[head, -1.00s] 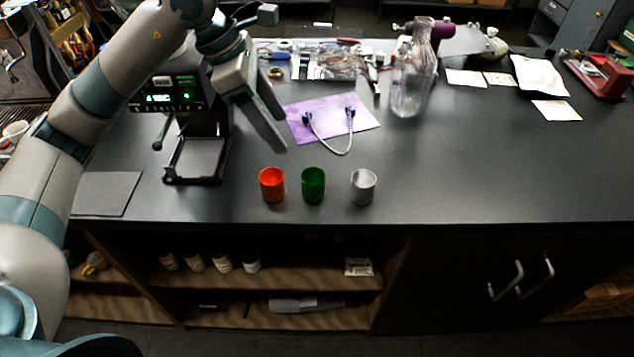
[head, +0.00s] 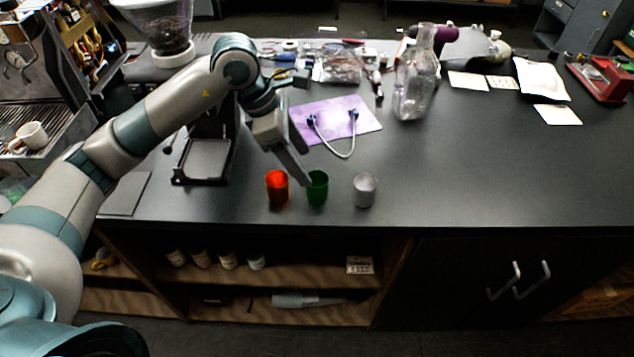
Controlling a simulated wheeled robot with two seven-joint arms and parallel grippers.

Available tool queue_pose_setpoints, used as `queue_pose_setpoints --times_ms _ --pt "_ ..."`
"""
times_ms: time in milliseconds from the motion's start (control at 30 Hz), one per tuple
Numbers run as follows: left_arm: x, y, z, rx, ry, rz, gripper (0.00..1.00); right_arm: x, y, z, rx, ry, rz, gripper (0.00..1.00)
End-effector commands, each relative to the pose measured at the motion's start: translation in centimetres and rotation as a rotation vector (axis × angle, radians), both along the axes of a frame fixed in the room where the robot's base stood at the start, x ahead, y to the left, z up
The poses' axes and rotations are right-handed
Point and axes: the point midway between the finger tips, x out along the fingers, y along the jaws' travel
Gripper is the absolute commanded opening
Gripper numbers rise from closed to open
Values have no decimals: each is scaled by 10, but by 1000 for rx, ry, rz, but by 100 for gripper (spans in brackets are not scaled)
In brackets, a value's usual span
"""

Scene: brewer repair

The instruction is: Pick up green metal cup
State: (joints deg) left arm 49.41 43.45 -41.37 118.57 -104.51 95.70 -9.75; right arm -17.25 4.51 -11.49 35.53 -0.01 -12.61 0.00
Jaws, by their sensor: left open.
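The green metal cup (head: 318,189) stands upright near the front edge of the black counter, in the middle of a row of three cups. The orange-red cup (head: 276,188) is close on its left and the silver-grey cup (head: 364,190) stands apart on its right. My left gripper (head: 302,168) comes down from the upper left, tilted, with its fingers just above and behind the gap between the orange-red and green cups. It is open and holds nothing. Whether a finger touches the green cup cannot be told. My right gripper is not in view.
A purple sheet (head: 366,121) with a cable (head: 341,153) lies behind the cups. A glass bottle (head: 414,85) stands at the back, and a coffee brewer's base (head: 204,160) is on the left. The counter (head: 500,170) is clear to the right of the cups.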

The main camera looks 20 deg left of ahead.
Motion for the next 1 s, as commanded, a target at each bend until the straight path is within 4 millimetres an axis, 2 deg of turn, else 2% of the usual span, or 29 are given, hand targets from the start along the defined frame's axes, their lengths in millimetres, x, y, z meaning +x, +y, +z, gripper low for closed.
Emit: queue_pose_setpoints --times_ms 33,233,667,867,1000 --pt "0 -4 -5 -2 4 0 62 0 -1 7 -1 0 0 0" --pt "4 -11 -27 -1 2 0 62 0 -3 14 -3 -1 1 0" --pt "5 -12 -31 0 0 0 62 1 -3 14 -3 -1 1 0" --pt "9 -17 -39 -2 3 0 62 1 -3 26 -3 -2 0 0" --pt "14 -22 -51 -2 4 0 62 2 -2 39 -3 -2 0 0"
